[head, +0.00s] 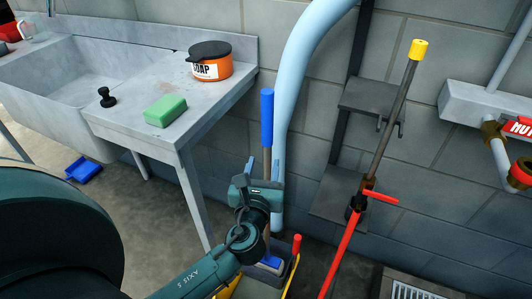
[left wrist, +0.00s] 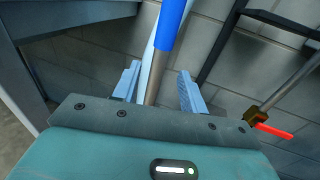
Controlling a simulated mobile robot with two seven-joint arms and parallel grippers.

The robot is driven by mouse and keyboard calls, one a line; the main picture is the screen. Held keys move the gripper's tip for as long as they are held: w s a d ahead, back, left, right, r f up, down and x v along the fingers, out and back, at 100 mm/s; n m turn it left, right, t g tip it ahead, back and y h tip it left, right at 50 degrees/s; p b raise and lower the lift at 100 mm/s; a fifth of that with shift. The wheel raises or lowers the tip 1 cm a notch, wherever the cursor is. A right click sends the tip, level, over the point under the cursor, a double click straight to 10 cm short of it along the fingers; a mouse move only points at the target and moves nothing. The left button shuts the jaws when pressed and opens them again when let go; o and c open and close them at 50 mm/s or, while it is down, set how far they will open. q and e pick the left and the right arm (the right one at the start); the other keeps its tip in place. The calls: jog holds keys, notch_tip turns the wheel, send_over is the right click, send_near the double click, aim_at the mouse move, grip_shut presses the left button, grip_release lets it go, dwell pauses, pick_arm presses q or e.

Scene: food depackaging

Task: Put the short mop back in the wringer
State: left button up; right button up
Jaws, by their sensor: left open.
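The short mop has a blue grip (head: 267,118) above a thin shaft and stands upright in the yellow-edged wringer (head: 290,278) on the floor. My left gripper (head: 257,172) is at the shaft just below the blue grip. In the left wrist view, the open fingers (left wrist: 158,88) stand on either side of the shaft (left wrist: 154,90), with gaps on both sides; the blue grip (left wrist: 171,25) rises above them. My left forearm hides part of the wringer. My right gripper is not in view.
A concrete sink counter (head: 190,130) stands at left with an orange soap tub (head: 210,66) and a green sponge (head: 166,110). A light blue pipe (head: 297,75) runs behind the mop. A red-handled pole (head: 340,255) leans at right, near a floor grate (head: 410,291).

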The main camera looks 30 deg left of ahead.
pick_arm(q)
jog(key=s+d+f+n+g+h, duration=0.2)
jog(key=s+d+f+n+h, duration=0.3)
jog(key=n, duration=1)
jog(key=s+d+f+n+g+h, duration=0.3)
jog(key=s+d+f+n+h, duration=0.2)
jog(key=s+n, duration=0.5)
jog(key=d+n, duration=0.1)
jog(key=n, duration=0.4)
jog(key=shift+s+f+h, duration=0.15)
jog(key=shift+h, duration=0.15)
